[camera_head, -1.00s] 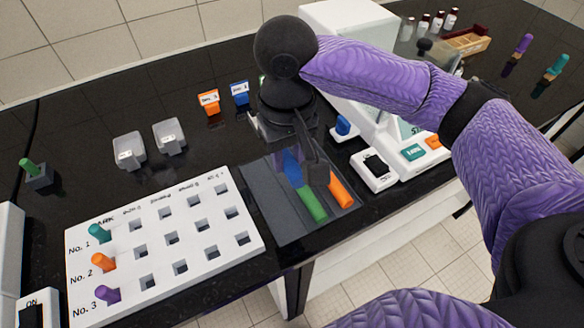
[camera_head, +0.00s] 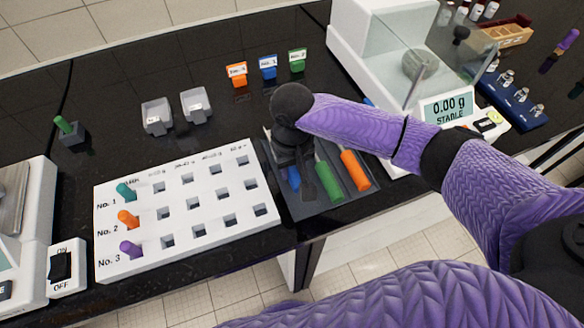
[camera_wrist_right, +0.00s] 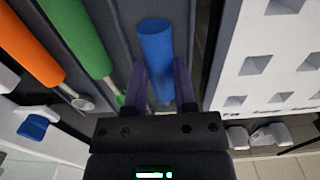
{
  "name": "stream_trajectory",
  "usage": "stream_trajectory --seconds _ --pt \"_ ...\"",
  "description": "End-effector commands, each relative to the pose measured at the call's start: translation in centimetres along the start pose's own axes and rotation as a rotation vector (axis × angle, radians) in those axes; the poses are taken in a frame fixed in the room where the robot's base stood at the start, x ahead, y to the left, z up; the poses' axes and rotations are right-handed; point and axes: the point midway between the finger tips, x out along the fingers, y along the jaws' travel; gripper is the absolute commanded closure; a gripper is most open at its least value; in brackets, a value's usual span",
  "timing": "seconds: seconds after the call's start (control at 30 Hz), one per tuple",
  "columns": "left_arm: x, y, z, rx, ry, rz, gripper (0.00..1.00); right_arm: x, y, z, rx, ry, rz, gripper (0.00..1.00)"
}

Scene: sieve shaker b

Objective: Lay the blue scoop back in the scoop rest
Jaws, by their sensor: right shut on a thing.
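The scoop rest (camera_head: 305,212) is a dark grey tray beside the white rack. The green scoop (camera_head: 327,183) and the orange scoop (camera_head: 355,171) lie in it side by side. My right gripper (camera_head: 299,183) is over the left part of the rest, shut on the blue scoop's handle (camera_head: 293,178). In the right wrist view the blue handle (camera_wrist_right: 156,60) runs between the two fingers (camera_wrist_right: 159,88), roughly parallel to the green handle (camera_wrist_right: 78,38). The gripper hides the rest of the blue scoop, so I cannot tell whether it touches the rest. My left gripper is out of view.
The white rack (camera_head: 190,256) with coloured pegs stands close left of the rest. A balance (camera_head: 440,110) stands to the right. The table's front edge is just before the rest.

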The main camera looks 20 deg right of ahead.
Motion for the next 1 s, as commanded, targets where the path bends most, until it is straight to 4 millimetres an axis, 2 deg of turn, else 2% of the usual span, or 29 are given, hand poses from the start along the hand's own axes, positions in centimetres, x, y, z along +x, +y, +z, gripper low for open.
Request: stream_trajectory --seconds 0.3,0.33,0.47,0.5,0.77,0.87,1.0 --pt "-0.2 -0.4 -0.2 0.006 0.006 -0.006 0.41 0.2 0.0 0.0 0.0 0.0 0.0 1.0" --pt "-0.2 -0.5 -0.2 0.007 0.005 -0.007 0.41 0.2 0.0 0.0 0.0 0.0 0.001 0.62" --pt "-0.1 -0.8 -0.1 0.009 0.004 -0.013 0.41 0.1 0.0 0.0 0.0 0.0 0.001 0.34" --pt "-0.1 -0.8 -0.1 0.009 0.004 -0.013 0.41 0.1 0.0 0.0 0.0 0.0 0.0 0.31" --pt "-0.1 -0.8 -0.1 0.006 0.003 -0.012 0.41 0.0 0.0 0.0 0.0 0.001 0.0 0.31" --pt "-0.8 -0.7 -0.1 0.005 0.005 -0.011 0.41 -1.6 0.0 -0.1 0.0 0.003 0.0 0.31" --pt "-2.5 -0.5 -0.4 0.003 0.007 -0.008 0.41 -5.9 0.0 -0.1 -0.001 0.005 -0.001 0.31"
